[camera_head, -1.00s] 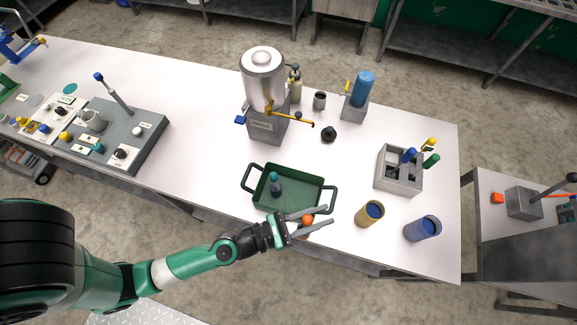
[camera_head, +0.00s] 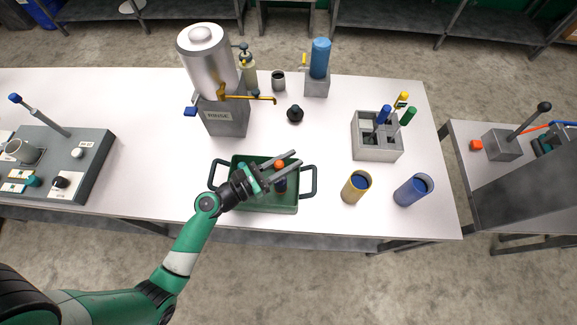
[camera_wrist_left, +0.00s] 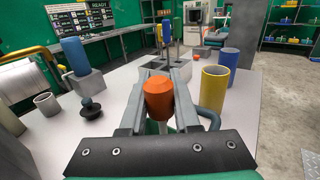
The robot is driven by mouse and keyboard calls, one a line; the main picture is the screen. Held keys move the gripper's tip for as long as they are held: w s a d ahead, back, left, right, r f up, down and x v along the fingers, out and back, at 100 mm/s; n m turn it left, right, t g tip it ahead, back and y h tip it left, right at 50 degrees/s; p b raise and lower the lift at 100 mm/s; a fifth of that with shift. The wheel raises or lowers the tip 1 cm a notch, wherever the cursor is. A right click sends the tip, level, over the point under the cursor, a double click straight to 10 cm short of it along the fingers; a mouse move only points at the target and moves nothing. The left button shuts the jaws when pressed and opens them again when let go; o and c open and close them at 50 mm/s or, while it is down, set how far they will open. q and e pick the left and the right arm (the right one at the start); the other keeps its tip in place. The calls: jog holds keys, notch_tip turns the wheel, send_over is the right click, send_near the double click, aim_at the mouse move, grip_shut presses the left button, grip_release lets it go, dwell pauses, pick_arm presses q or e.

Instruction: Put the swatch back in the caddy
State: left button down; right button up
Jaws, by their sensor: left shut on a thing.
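My left gripper (camera_head: 281,168) is shut on an orange-topped piece (camera_head: 279,164), which I take to be the swatch. In the left wrist view its orange top (camera_wrist_left: 159,98) sits between the fingers with a pale stem below. The grey caddy (camera_head: 377,155) stands to the right on the table. It has square compartments, with blue (camera_head: 384,114), yellow (camera_head: 402,99) and green (camera_head: 408,117) handles standing in it. A dark blue part shows below the orange top; I cannot tell whether it belongs to the swatch. My right gripper is not in view.
A green tray (camera_head: 292,207) with two handles lies under my gripper. A yellow cup (camera_head: 353,192) and a blue cup (camera_head: 408,192) stand in front of the caddy. A rinse dispenser (camera_head: 222,117), a black knob (camera_head: 295,114) and a blue cylinder (camera_head: 320,58) stand behind.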

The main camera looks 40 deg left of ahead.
pick_arm(q)
jog(key=f+b, duration=0.1)
jog(key=f, duration=0.1)
jog(key=f+b, duration=0.1)
jog(key=f, duration=0.1)
jog(key=shift+w+a+b, duration=0.2)
jog(key=shift+a+b, duration=0.1)
jog(key=shift+a, duration=0.05)
jog(key=c, duration=1.1)
grip_release()
jog(key=shift+f, duration=0.15)
jog(key=o, duration=0.5)
jog(key=shift+c, duration=0.2)
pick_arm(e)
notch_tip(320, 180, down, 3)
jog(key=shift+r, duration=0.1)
